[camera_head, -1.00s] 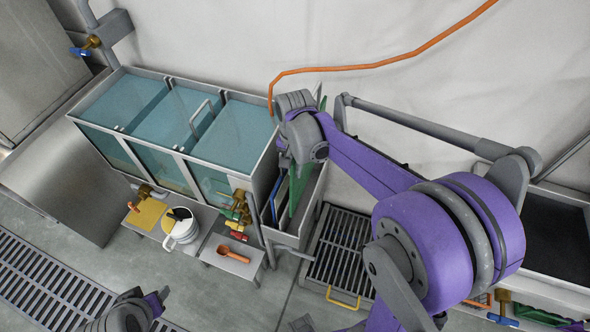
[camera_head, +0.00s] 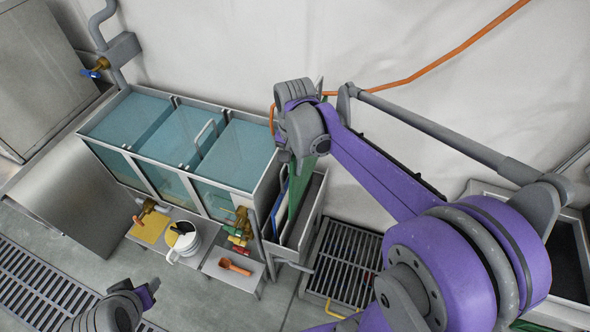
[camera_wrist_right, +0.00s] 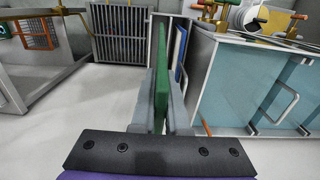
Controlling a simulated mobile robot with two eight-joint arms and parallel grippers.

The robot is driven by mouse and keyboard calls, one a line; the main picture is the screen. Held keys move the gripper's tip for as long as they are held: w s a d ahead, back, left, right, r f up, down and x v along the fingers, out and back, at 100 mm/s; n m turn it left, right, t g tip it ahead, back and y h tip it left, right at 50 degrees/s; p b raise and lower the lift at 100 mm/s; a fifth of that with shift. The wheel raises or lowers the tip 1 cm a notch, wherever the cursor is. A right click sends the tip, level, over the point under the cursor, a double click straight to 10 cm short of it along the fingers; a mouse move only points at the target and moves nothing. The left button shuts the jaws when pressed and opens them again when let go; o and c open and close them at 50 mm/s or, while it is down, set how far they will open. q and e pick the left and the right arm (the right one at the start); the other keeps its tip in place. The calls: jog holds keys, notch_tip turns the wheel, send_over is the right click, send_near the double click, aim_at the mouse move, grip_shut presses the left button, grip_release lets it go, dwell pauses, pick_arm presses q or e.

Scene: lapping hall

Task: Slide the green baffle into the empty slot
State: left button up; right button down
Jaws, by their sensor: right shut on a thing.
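The green baffle (camera_head: 301,188) is an upright thin panel at the grey open-topped box (camera_head: 311,217) on the right end of the water tanks. My right gripper (camera_wrist_right: 160,103) is shut on its upper part, and the baffle (camera_wrist_right: 161,68) stretches away from the fingers in the right wrist view. A blue panel (camera_head: 281,198) stands in the box just left of it, and also shows in the wrist view (camera_wrist_right: 180,45). My arm hides part of the box, and I cannot tell whether the baffle's lower edge is in a slot. My left gripper (camera_head: 120,308) is low at left, its jaws unclear.
Teal water tanks (camera_head: 235,155) adjoin the box on the left. A low bench holds a white pot (camera_head: 184,243), an orange scoop (camera_head: 233,266) and brass valves (camera_head: 242,222). A floor grate (camera_head: 343,262) lies right of the box. An orange hose (camera_head: 440,58) runs along the wall.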

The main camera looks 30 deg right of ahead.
jog(key=shift+r, duration=3.8)
